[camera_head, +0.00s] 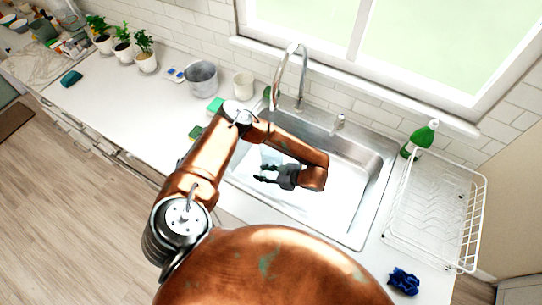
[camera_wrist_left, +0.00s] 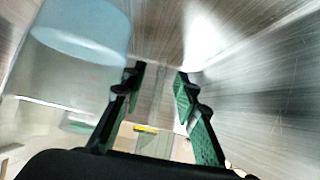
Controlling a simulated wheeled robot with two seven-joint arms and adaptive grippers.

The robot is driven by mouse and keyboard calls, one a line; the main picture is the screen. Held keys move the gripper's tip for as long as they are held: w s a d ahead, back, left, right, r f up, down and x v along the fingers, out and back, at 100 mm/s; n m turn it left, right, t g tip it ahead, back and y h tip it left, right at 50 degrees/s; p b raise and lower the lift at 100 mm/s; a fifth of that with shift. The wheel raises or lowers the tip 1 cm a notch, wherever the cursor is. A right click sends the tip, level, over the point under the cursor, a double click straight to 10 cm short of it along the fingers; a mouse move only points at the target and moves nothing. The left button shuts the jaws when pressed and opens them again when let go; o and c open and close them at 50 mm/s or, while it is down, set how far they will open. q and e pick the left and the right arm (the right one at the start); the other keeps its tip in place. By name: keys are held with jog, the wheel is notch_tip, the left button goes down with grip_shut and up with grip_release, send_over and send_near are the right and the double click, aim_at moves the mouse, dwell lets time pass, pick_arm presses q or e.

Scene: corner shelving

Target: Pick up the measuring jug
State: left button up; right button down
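A pale blue, translucent round vessel (camera_wrist_left: 85,28) fills the upper left of the left wrist view. It may be the measuring jug, but no handle or markings show. My left gripper (camera_head: 262,174) is over the sink (camera_head: 325,212) in the head view, fingers pointing left. In the left wrist view its green-padded fingers (camera_wrist_left: 160,85) are apart with nothing between them. The vessel is beside and beyond the fingers, apparently not touching them. In the head view I cannot make the jug out clearly; my arm covers part of the sink. My right gripper is not in view.
A curved faucet (camera_head: 300,90) stands behind the sink. A grey bucket (camera_head: 202,77) and a white cup (camera_head: 243,84) stand to its left. A white dish rack (camera_head: 435,205), green spray bottle (camera_head: 421,138) and blue cloth (camera_head: 404,280) are at right. The left counter has free room.

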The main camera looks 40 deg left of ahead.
pick_arm(q)
jog(key=shift+a+f, duration=0.4)
jog(key=shift+a, duration=0.1)
jog(key=shift+d, duration=0.1)
jog(key=shift+c, duration=0.5)
grip_shut()
